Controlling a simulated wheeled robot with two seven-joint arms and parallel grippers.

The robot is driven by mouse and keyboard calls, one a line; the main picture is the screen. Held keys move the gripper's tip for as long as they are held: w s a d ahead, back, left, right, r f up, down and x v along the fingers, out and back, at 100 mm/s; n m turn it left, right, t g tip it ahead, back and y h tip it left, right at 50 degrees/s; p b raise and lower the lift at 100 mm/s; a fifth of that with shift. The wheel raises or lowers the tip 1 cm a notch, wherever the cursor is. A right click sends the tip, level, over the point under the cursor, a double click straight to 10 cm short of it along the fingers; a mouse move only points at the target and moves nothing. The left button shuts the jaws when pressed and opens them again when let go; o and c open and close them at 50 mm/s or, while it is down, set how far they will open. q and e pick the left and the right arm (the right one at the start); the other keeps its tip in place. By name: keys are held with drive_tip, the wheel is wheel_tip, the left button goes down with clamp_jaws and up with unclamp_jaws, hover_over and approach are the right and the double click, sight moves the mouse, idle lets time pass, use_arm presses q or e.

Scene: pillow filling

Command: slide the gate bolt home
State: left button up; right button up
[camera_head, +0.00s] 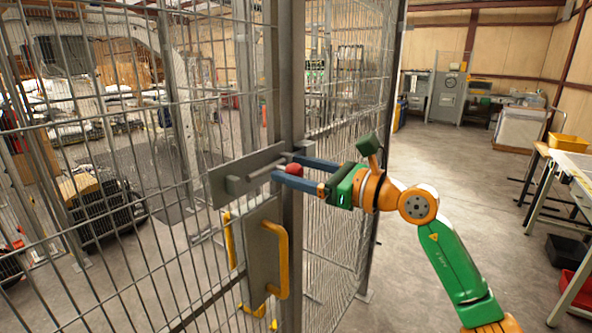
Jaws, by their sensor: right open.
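The gate bolt is a grey metal rod (266,173) with a red knob (294,170) at its right end. It lies on a grey bolt plate (236,177) on the mesh gate (120,200). My right gripper (283,168) is open and points left at the bolt. Its two blue fingers lie above and below the red knob, which shows between them; I cannot tell if they touch it. How far the rod reaches into any keeper by the gate post (291,230) is hard to see. My left gripper is out of view.
Yellow handles (282,262) stick out below the bolt plate. Mesh fence panels (340,170) stand behind my right gripper. A work table (574,163) with a yellow bin (568,142) is at the far right. The floor (430,180) between fence and table is largely clear.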

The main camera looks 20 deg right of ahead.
drive_tip(key=shift+s+d+f+b, duration=0.1)
drive_tip(key=shift+s+f+b, duration=0.05)
drive_tip(key=shift+s+b, duration=0.2)
drive_tip(key=b+v, duration=0.3)
drive_tip(key=v, duration=0.3)
drive_tip(key=shift+d, duration=0.2)
drive_tip(key=shift+s, duration=0.1)
